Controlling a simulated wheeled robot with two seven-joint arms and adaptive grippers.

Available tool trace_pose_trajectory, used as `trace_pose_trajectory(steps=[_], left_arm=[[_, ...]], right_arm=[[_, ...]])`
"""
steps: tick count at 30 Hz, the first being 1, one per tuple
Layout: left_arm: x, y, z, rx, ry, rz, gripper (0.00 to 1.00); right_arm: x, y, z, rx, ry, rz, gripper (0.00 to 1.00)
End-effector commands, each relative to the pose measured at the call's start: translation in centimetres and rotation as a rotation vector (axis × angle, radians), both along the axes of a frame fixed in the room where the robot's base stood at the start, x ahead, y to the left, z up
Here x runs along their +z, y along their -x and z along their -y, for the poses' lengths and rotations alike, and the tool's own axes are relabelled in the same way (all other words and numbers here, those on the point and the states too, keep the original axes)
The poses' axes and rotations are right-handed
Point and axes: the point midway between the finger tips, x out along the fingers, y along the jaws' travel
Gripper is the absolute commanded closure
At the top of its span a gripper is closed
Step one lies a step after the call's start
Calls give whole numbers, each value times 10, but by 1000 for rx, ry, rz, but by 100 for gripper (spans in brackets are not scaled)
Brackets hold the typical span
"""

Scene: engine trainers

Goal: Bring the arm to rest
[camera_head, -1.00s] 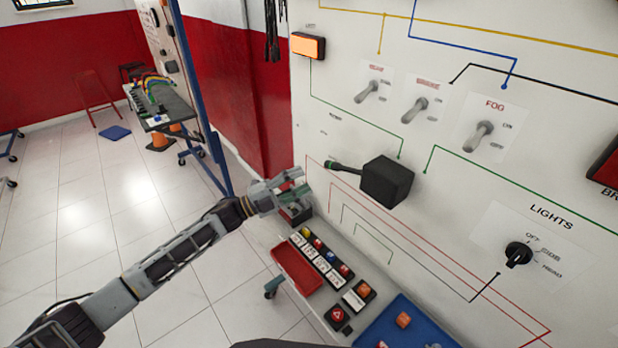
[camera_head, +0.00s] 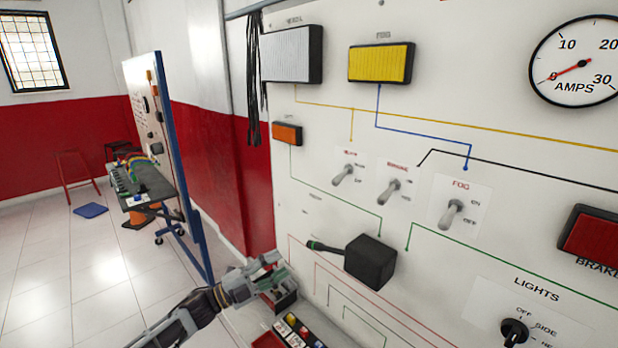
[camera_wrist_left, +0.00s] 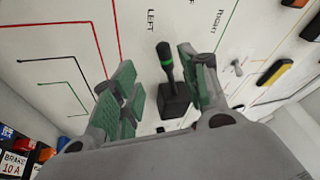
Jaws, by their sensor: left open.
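My left gripper (camera_head: 272,278) is at the lower left of the trainer panel in the head view, below and left of the black stalk switch box (camera_head: 370,261). Its jaws are open and nothing shows between them. In the left wrist view the open fingers (camera_wrist_left: 158,92) have green pads, and the stalk switch (camera_wrist_left: 172,80) with its green band appears beyond and between them, apart from the pads. My right gripper is in neither view.
The white panel (camera_head: 330,215) carries several toggle switches, a yellow fog lamp (camera_head: 381,63), an ammeter (camera_head: 577,62) and a lights knob (camera_head: 515,332). Another trainer stand (camera_head: 160,140) stands at left. The tiled floor (camera_head: 60,270) between is open.

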Motion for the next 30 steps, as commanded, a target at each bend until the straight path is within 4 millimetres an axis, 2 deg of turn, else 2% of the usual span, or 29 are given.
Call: trace_pose_trajectory(steps=[5,8,15,21,26,30], left_arm=[[-10,-20,-10,86,-5,-74,56],[-27,-39,-26,167,-12,-142,56],[-80,-84,-92,386,-35,-307,56],[-122,-111,-154,559,-38,-425,56],[-157,-126,-204,700,-25,-524,56],[-195,-128,-244,815,-5,-622,56]], right_arm=[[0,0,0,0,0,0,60],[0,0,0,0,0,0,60],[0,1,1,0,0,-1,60],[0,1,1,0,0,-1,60],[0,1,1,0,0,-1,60],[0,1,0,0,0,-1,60]])
